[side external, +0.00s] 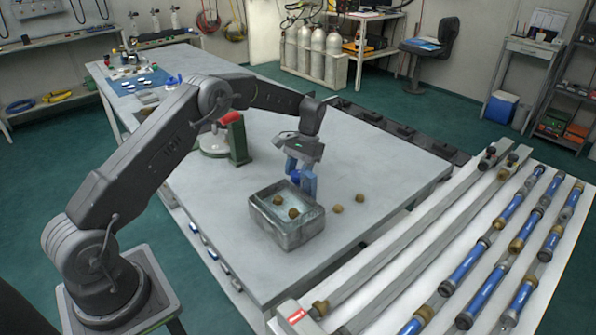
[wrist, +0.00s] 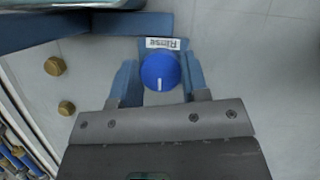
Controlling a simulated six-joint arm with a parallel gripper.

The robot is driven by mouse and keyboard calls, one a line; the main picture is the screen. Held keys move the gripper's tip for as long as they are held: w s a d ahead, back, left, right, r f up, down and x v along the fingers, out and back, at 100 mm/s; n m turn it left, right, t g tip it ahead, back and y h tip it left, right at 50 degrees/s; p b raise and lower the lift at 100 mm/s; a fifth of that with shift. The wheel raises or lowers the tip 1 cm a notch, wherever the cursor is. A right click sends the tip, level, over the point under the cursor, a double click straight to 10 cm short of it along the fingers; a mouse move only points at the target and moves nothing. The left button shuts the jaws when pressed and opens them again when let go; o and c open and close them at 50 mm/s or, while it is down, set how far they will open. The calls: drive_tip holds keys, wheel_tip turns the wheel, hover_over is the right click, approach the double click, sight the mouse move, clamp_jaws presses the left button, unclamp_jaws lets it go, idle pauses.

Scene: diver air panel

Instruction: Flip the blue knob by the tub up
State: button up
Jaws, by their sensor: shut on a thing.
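The blue knob (wrist: 160,71) is round with a white line on its face, which points toward the bottom of the wrist view. A white label reading "Rinse" (wrist: 163,43) sits just above it there. My gripper (wrist: 160,77) has one blue finger on each side of the knob and is shut on it. In the side external view the knob (side external: 295,177) shows small between the fingers of my gripper (side external: 301,182), at the far edge of the tub. The grey metal tub (side external: 298,237) stands on the table, with brass pieces inside.
Two loose brass pieces (side external: 337,209) (side external: 359,198) lie on the table right of the tub. A green stand with a red top (side external: 238,140) is behind my arm. A rack of blue tubes (side external: 470,262) is at the right. The table behind the tub is mostly clear.

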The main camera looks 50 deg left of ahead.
idle(0.3)
drive_tip(key=o, duration=0.9)
drive_tip(key=shift+v, duration=6)
drive_tip(key=shift+d+r, duration=0.1)
drive_tip(key=shift+d, duration=0.05)
